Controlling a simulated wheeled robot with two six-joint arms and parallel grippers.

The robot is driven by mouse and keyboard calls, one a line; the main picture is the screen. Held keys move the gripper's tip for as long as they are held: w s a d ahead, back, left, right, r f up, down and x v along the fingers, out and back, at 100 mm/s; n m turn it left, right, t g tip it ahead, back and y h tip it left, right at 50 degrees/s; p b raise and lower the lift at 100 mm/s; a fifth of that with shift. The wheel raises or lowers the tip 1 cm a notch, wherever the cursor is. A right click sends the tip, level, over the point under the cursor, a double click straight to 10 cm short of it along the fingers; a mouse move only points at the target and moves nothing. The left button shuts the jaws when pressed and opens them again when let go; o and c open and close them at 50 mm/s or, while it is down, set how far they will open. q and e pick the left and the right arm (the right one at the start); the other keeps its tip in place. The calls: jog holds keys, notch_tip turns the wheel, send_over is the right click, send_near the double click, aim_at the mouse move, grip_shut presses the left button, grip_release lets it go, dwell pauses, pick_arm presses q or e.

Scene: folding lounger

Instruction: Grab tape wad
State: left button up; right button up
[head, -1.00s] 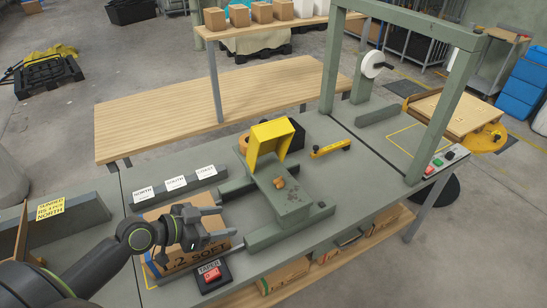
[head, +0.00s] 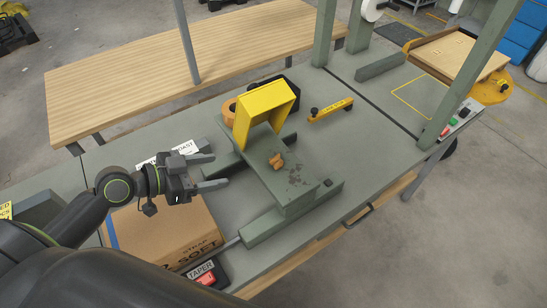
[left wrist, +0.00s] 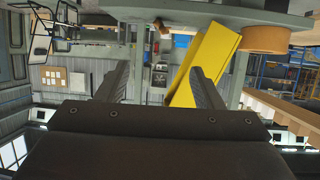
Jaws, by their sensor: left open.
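The tape wad (head: 277,161) is a small crumpled brown lump on the sloped grey-green plate of the taper (head: 296,195), in front of the yellow flap (head: 262,106). In the left wrist view, a small brown lump that looks like the wad (left wrist: 158,23) shows near the top, beyond the fingertips and roughly between them. My left gripper (head: 215,172) is open and empty. It is left of the wad, apart from it, with its fingers pointing right toward the taper. It also shows in the left wrist view (left wrist: 159,72). My right gripper is out of view.
A cardboard box (head: 165,228) lies below my left gripper. The red TAPER switch (head: 205,277) is at the bench's front edge. An orange-brown tape roll (head: 229,111) sits behind the yellow flap. A yellow crank handle (head: 331,109) is to the right. The wooden table (head: 130,80) behind is clear.

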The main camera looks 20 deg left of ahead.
pick_arm(q)
jog(key=b, duration=0.3)
send_near(269, 163)
jog(key=x, duration=0.5)
jog(key=shift+w+d+r, duration=0.2)
jog(key=shift+d+r, duration=0.1)
jog(key=shift+d, duration=0.05)
jog(key=b+x, duration=0.1)
jog(key=x, duration=0.3)
jog(key=shift+w+f+b, duration=0.2)
jog(key=shift+f+b, duration=0.2)
jog(key=shift+f, duration=0.05)
jog(key=shift+w+d+f, duration=0.15)
jog(key=shift+w+d, duration=0.1)
jog(key=shift+d, duration=0.05)
jog(key=shift+s+a, duration=0.1)
jog(key=shift+c, duration=0.2)
jog(key=c, duration=0.9)
jog(key=shift+c, duration=0.6)
